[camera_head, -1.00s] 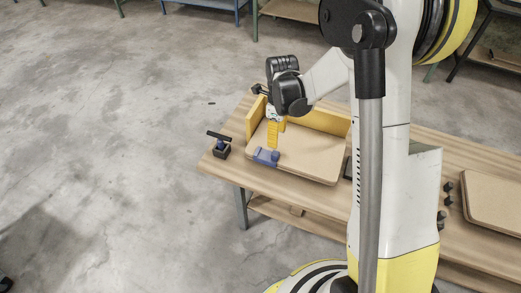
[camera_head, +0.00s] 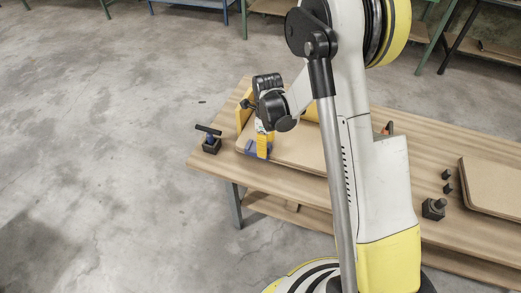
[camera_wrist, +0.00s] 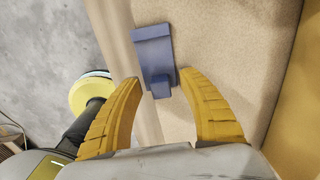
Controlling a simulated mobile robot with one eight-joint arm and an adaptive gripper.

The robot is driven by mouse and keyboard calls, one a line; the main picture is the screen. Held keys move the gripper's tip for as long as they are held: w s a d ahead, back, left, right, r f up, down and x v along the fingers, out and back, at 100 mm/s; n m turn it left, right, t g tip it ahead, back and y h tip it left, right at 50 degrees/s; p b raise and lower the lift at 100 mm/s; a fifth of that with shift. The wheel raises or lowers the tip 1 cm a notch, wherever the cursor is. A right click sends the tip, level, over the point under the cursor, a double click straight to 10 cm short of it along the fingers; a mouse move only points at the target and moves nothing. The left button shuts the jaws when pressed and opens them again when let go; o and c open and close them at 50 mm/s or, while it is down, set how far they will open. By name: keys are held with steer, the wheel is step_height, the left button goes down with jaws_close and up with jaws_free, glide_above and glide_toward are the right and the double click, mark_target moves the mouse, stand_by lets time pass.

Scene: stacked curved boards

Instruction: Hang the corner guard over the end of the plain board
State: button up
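The blue corner guard (camera_head: 250,148) sits on the near-left edge of a tan board (camera_head: 300,149) on the workbench, partly hidden by my gripper. In the wrist view the guard (camera_wrist: 153,48) is a flat blue plate with a small tab, lying at the tan board's (camera_wrist: 230,45) edge. My gripper (camera_wrist: 160,82) has its two yellow fingers spread, with the tab between their tips in the picture; I see no contact. In the head view my gripper (camera_head: 264,146) points down over the guard. Another tan board (camera_head: 492,185) lies at the right, bare where visible.
A yellow wall (camera_head: 243,107) stands along the far-left side of the board. A black clamp (camera_head: 211,140) is at the bench's left corner. Black blocks (camera_head: 434,208) stand beside the right board. The floor (camera_head: 110,150) at left is clear.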

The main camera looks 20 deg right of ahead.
jaws_close()
steer(key=shift+r, duration=0.1)
